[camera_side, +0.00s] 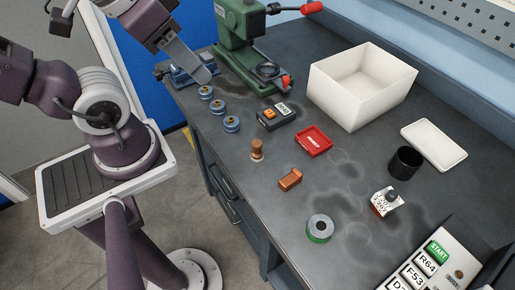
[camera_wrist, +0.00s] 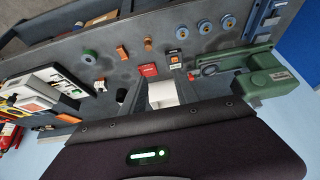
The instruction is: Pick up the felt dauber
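A small brown wooden peg with a rounded top (camera_side: 257,149), which looks like the felt dauber, stands upright on the dark bench near its front edge. It also shows in the wrist view (camera_wrist: 148,44). An orange-brown block (camera_side: 290,179) lies to its right, apart from it. My gripper (camera_side: 204,76) is at the upper left of the side view, above the bench's left end and well away from the peg. Only a grey flat part of it shows, and I cannot tell its opening.
Blue spools (camera_side: 232,124), a black box with an orange button (camera_side: 275,117) and a red tray (camera_side: 313,141) surround the peg loosely. A green press (camera_side: 238,28) stands at the back left. A white bin (camera_side: 337,94), black cup (camera_side: 404,163), labelled bottle (camera_side: 379,208) and tape roll (camera_side: 320,228) are farther right.

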